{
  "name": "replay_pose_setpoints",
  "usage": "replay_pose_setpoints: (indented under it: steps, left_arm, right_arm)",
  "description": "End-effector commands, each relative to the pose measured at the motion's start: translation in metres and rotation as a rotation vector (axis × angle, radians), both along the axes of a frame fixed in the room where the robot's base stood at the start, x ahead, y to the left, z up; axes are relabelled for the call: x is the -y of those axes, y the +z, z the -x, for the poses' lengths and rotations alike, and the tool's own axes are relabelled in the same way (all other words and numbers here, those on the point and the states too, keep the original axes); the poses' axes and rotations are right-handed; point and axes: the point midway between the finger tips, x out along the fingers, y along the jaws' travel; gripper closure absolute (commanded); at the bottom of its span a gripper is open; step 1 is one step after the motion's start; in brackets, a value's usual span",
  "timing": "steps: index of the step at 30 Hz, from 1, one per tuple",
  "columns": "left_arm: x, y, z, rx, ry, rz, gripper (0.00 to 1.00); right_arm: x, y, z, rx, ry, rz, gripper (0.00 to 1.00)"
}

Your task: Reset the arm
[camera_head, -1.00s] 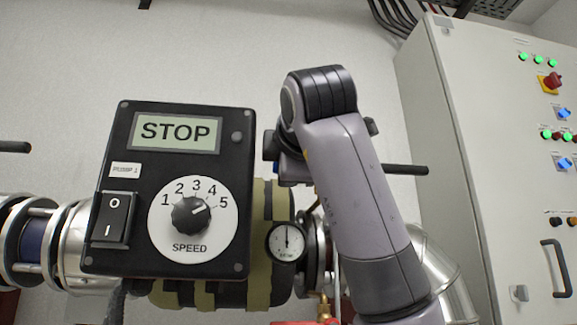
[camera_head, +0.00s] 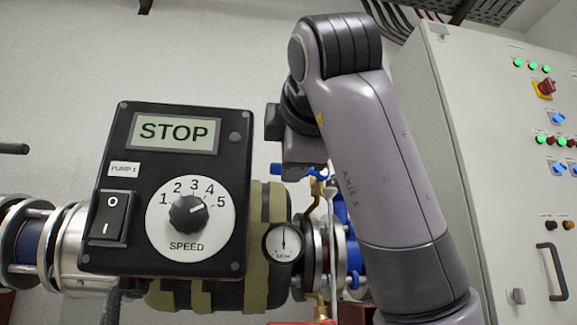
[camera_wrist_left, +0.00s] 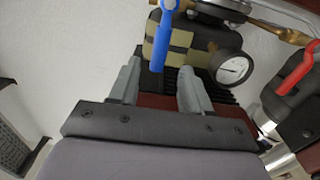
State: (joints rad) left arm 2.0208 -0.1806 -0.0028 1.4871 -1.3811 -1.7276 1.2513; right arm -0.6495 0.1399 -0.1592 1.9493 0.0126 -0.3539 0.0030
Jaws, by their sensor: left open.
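My grey arm (camera_head: 375,170) rises from the bottom right of the head view and bends at a black-banded joint. Its dark wrist end (camera_head: 298,145) hangs behind the forearm, above a blue valve handle (camera_head: 290,170); the fingertips cannot be made out there. In the left wrist view my left gripper (camera_wrist_left: 158,85) is open, with two grey fingers apart. A blue handle (camera_wrist_left: 161,40) shows between the fingers in that picture; whether it touches them is unclear. I see nothing held. The right gripper is not in view.
A black pump box (camera_head: 165,190) reads STOP, with a speed dial. A gauge (camera_head: 284,242) sits right of the striped pump body (camera_head: 265,215); it also shows in the wrist view (camera_wrist_left: 233,69). A red handle (camera_wrist_left: 298,70) is at right there. A cabinet (camera_head: 480,130) stands at right.

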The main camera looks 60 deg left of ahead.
Motion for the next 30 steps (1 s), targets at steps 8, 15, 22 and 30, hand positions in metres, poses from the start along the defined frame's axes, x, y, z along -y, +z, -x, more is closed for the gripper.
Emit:
replay_pose_setpoints:
  steps: [8, 15, 22, 30]
  left_arm:
    - [0.007, 0.0, 0.003, 0.0, 0.0, 0.0, 0.52]
    - [0.007, 0.0, 0.003, 0.0, 0.0, 0.0, 0.52]
    - [0.006, -0.001, 0.0, -0.006, -0.001, -0.001, 0.52]
    - [0.003, -0.048, -0.069, -0.199, -0.073, -0.062, 0.52]
  right_arm:
    - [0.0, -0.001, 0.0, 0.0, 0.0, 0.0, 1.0]
    - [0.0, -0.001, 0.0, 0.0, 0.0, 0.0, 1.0]
    - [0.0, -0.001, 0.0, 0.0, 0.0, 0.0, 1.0]
    - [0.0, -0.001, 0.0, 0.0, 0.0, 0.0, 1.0]
